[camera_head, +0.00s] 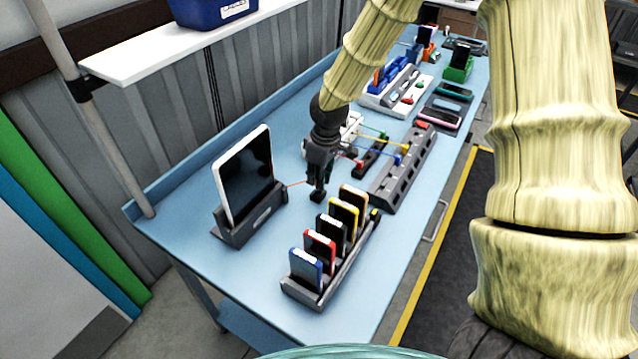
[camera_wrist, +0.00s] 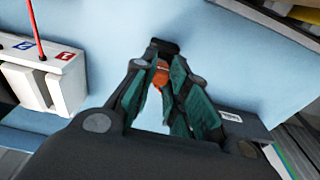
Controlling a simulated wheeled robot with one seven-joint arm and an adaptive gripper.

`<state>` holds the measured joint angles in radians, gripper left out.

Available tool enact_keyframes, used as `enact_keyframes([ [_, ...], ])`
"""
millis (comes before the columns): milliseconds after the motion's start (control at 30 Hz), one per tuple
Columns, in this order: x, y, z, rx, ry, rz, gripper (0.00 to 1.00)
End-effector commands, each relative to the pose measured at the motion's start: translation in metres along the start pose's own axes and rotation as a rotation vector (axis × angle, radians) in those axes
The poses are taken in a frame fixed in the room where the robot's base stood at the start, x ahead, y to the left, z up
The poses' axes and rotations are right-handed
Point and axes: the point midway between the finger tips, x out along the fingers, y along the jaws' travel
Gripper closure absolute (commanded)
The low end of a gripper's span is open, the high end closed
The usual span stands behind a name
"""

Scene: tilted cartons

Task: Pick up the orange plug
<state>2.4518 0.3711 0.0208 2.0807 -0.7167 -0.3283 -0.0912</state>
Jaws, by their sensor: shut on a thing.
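The orange plug (camera_wrist: 161,73) shows as a small orange piece between the fingertips of my gripper (camera_wrist: 164,62) in the wrist view. The fingers have closed together around it, and the fingertips hide part of it. In the head view my gripper (camera_head: 318,192) points down over the blue table, between the tablet stand and the phone rack. A thin orange cable (camera_head: 297,184) runs from it toward the tablet stand. The plug itself cannot be made out in the head view.
A white tablet (camera_head: 246,172) leans in a grey stand (camera_head: 246,228) to the left. A rack (camera_head: 330,275) of several phones stands in front. A grey power strip (camera_head: 405,170) and a white box (camera_wrist: 45,75) with a red-cabled plug are nearby. A shelf (camera_head: 180,50) overhangs the back.

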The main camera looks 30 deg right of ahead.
Motion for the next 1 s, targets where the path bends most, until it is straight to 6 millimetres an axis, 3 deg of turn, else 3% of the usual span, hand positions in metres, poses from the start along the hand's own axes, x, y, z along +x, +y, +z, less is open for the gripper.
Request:
enact_keyframes([
  [467,-0.085,0.000,-0.011,0.000,0.004,0.002,0.98],
  [1000,-0.200,0.000,-0.025,0.000,0.004,0.002,0.98],
])
